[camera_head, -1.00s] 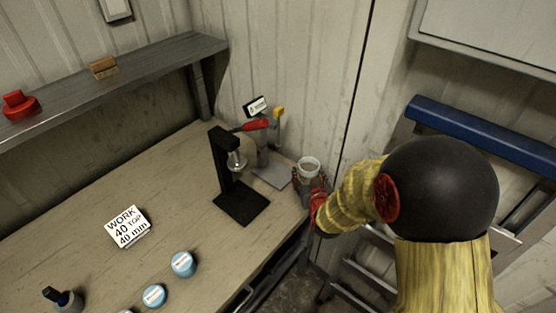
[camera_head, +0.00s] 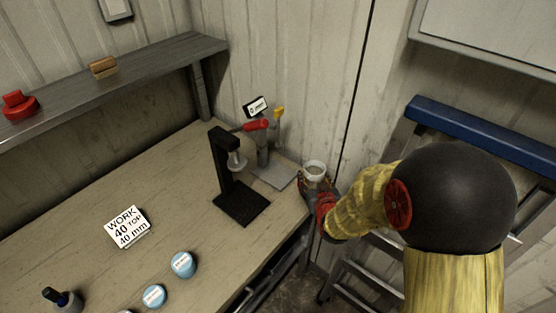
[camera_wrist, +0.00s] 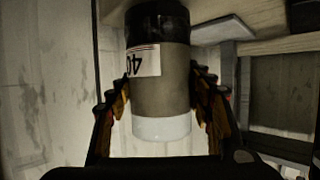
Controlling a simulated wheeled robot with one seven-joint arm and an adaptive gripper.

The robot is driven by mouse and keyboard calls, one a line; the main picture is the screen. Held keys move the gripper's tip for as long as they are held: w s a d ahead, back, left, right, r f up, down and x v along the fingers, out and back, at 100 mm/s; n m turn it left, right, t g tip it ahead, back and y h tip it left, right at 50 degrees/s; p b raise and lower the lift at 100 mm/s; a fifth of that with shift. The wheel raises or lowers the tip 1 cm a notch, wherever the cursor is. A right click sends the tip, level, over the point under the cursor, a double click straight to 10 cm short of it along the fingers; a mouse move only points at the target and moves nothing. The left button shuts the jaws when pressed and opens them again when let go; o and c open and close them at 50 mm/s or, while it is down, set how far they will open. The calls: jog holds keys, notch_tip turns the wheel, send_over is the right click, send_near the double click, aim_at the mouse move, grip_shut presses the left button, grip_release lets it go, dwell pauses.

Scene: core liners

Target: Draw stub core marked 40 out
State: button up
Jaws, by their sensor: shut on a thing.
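My gripper (camera_head: 317,186) is shut on the cylinder marked 40 (camera_wrist: 162,85), with one finger on each side of it in the wrist view. The cylinder has a black end, a grey-brown middle with a white label, and a pale white end. The "40" on the label reads upside down in that view. In the head view only the pale round end (camera_head: 315,168) shows, facing up, just off the bench's right end. The rest of it is hidden by my gripper. A white card (camera_head: 128,227) on the bench reads "WORK 40 TOP 40 mm".
A black press stand (camera_head: 235,185) and a red-handled gauge on a grey plate (camera_head: 272,177) stand left of my gripper; its display (camera_head: 256,106) appears to read 0 mm. Blue-topped discs (camera_head: 183,264) lie on the wooden bench (camera_head: 70,200). A blue-topped ladder (camera_head: 480,130) is at right.

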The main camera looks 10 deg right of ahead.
aim_at(312, 163)
jog(key=shift+r+p, duration=1.45)
jog(key=shift+r, duration=1.15)
